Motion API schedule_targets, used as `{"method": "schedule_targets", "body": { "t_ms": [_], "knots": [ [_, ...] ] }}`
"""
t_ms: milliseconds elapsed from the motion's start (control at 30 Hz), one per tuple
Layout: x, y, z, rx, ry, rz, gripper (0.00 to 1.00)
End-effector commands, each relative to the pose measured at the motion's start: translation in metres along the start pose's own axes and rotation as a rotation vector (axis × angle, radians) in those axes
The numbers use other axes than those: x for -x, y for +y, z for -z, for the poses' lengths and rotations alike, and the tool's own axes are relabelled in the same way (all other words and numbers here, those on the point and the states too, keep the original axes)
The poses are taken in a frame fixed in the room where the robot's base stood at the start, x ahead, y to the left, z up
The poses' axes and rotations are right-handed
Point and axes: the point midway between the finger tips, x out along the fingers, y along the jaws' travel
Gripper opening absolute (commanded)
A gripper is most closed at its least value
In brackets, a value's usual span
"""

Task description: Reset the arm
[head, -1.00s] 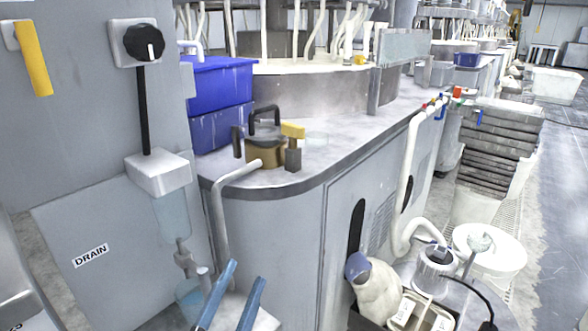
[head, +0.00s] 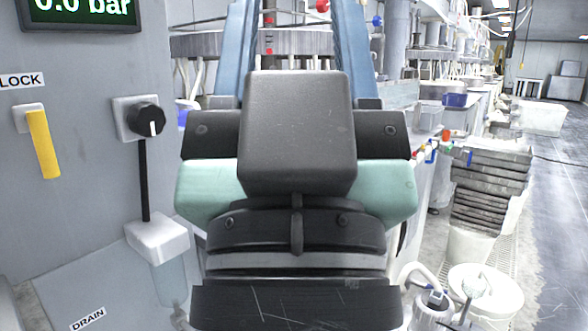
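My gripper (head: 298,22) fills the middle of the head view, close to the camera. Its dark and pale green body (head: 300,135) is seen from behind, and its two blue fingers point up and away. The fingers stand wide apart, with the background showing between them and nothing held there. Their far ends run up to the top edge of the picture. My gripper and wrist hide most of the bench.
At left is a grey panel with a yellow handle (head: 42,144), a black knob (head: 146,119) and a display (head: 82,14) reading 0.0 bar. Stacked grey trays (head: 490,185) and a white bucket (head: 486,292) stand at right. Clear floor (head: 555,220) lies beyond them.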

Motion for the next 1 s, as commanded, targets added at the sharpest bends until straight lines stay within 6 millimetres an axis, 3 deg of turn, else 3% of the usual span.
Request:
{"method": "schedule_targets", "body": {
  "t_ms": [33,600,800,1000],
  "knots": [
    [-0.022,-0.001,0.020,0.001,-0.001,0.001,0.51],
    [-0.146,-0.002,0.135,0.003,-0.005,0.002,0.51],
    [-0.167,-0.002,0.155,0.003,-0.005,0.002,0.51],
    [-0.169,-0.002,0.157,0.003,-0.005,0.002,0.51]
  ]
}}
